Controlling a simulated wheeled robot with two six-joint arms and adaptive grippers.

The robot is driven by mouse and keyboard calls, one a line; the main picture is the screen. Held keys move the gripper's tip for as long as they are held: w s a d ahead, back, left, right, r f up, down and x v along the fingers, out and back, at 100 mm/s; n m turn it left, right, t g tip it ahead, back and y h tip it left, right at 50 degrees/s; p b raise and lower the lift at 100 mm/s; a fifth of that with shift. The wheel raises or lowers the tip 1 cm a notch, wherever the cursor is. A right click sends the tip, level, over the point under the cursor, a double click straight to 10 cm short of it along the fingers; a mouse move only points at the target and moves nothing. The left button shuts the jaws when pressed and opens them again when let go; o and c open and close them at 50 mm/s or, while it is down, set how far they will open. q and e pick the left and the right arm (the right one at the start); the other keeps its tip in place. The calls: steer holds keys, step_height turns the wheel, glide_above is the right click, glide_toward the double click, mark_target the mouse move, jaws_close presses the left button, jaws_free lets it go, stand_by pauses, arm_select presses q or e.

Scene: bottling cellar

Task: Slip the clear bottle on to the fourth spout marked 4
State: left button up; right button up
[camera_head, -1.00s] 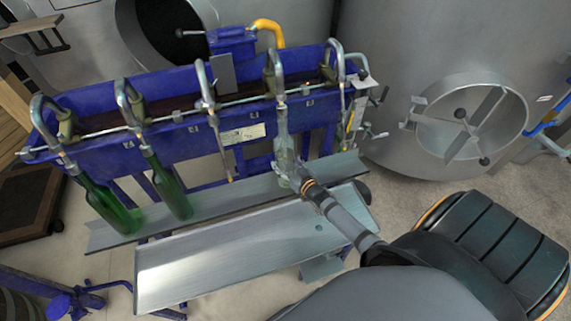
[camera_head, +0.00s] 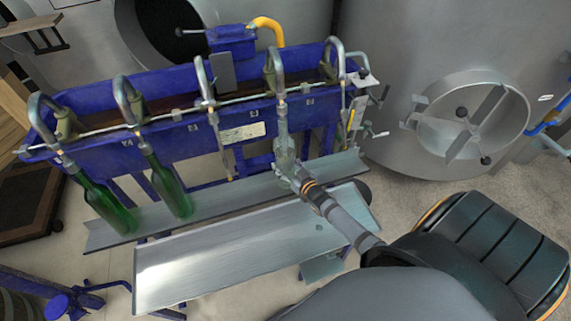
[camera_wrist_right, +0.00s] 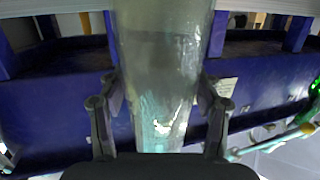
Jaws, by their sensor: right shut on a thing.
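The clear bottle (camera_head: 284,158) stands close to upright under the fourth spout (camera_head: 279,75), counted from the left. Its neck lines up with the spout's lower tip, but I cannot tell whether the tip is inside the mouth. My right gripper (camera_head: 297,180) is shut around the bottle's lower part, just above the metal ledge. The bottle also fills the middle of the right wrist view (camera_wrist_right: 163,75), with a finger on each side. I cannot tell whether its base touches the ledge. My left gripper is not in view.
Two green bottles (camera_head: 107,205) (camera_head: 170,188) hang at the first and second spouts. The third spout (camera_head: 205,85) and the fifth (camera_head: 337,65) are bare. A metal ledge (camera_head: 235,200) runs below, with a sloping metal plate (camera_head: 230,255) before it. A steel tank (camera_head: 450,60) stands right.

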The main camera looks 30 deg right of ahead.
steer(key=shift+f+b, duration=0.25)
steer(key=shift+b, duration=0.05)
steer(key=o, duration=1.6)
steer(key=shift+o, duration=0.2)
steer(key=shift+f, duration=0.1)
steer(key=shift+s+f, duration=0.15)
steer(key=shift+f, duration=0.05)
steer(key=s+r, duration=0.2)
steer(key=s, duration=0.9)
steer(key=shift+s, duration=0.35)
